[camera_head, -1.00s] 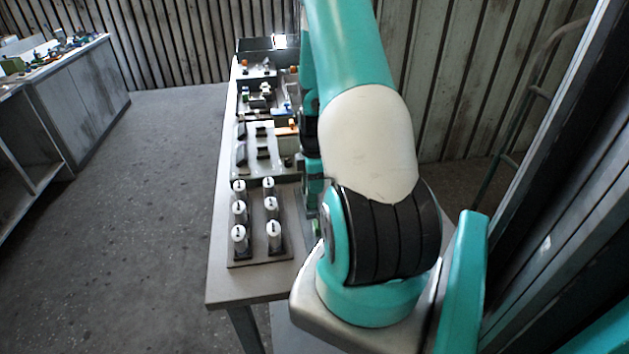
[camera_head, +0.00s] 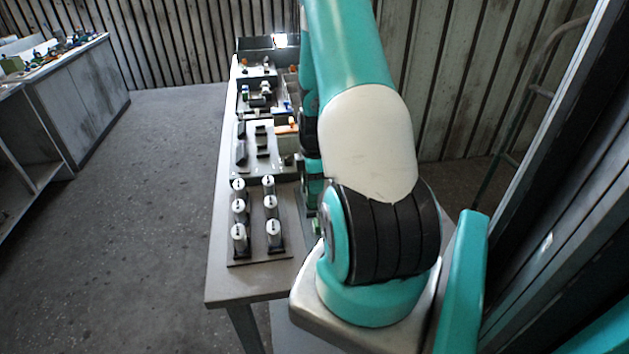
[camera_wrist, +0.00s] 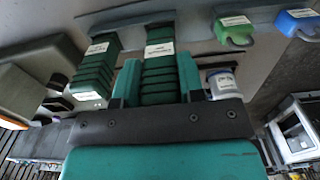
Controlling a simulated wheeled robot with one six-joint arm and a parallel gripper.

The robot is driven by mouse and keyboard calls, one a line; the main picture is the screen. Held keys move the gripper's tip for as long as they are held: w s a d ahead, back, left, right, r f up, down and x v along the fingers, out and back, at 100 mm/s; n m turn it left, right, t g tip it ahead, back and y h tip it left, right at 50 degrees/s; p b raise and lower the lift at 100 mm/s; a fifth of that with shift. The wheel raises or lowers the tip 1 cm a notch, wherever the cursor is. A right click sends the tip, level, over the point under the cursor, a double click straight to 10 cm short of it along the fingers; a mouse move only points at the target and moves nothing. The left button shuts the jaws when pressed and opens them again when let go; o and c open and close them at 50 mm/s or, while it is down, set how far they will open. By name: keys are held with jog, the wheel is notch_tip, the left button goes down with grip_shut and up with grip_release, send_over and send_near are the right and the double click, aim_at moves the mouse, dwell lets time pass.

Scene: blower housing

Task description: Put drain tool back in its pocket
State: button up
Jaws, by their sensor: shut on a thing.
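In the wrist view my gripper (camera_wrist: 159,84) is shut on a dark green ribbed block (camera_wrist: 160,65) with a white label, which I take to be the drain tool. The label is too small to read. A similar dark green ribbed block (camera_wrist: 94,72) with labels stands just to the left, apart from my fingers. I cannot tell which pocket belongs to the held piece, or whether its lower end touches anything. In the head view my arm hides the gripper and the tool.
A green labelled piece (camera_wrist: 235,30), a blue one (camera_wrist: 298,23) and a white labelled cup (camera_wrist: 223,84) are to the right in the wrist view. A grey box (camera_wrist: 45,58) is at left. In the head view, white-topped cylinders stand on a tray (camera_head: 254,259) on the bench (camera_head: 222,285).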

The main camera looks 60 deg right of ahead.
jog(key=shift+f+b, duration=0.9)
jog(key=shift+f, duration=0.35)
jog(key=o, duration=0.9)
jog(key=shift+c, duration=0.2)
jog(key=shift+r, duration=0.1)
notch_tip(320, 180, up, 17)
jog(key=b, duration=0.2)
jog(key=shift+r+b, duration=0.2)
jog(key=shift+b, duration=0.1)
